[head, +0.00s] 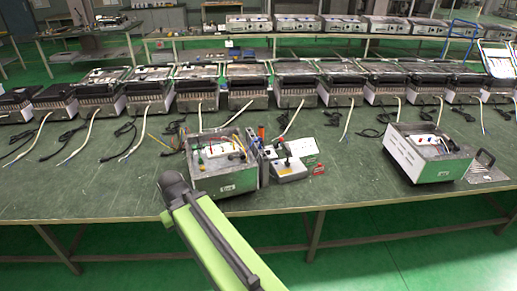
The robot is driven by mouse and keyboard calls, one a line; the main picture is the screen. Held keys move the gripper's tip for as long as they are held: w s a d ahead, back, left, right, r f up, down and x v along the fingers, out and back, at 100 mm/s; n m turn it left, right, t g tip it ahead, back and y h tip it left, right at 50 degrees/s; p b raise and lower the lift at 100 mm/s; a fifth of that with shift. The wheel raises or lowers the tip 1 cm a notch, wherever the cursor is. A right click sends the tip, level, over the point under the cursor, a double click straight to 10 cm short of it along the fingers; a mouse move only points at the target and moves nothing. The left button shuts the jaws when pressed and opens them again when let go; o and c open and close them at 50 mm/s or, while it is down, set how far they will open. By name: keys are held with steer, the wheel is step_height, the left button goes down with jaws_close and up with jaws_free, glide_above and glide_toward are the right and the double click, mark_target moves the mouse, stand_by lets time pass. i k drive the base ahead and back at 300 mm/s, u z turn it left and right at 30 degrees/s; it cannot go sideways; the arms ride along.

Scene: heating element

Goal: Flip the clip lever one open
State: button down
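The clip levers are too small to make out, so I cannot tell whether one is open or shut. My green arm rises from the bottom, and its dark rounded end (174,184) shows just left of the box, overlapping its lower left corner in the picture. My gripper's fingers cannot be seen.
Small grey and white devices (289,170) stand right of the box. Another open box (418,165) sits farther right beside a metal plate (484,174). A row of heaters (249,86) with loose cables lines the green table (345,181). The table's front left is clear.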

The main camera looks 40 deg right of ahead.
mark_target(233, 158)
steer(key=z, duration=0.9)
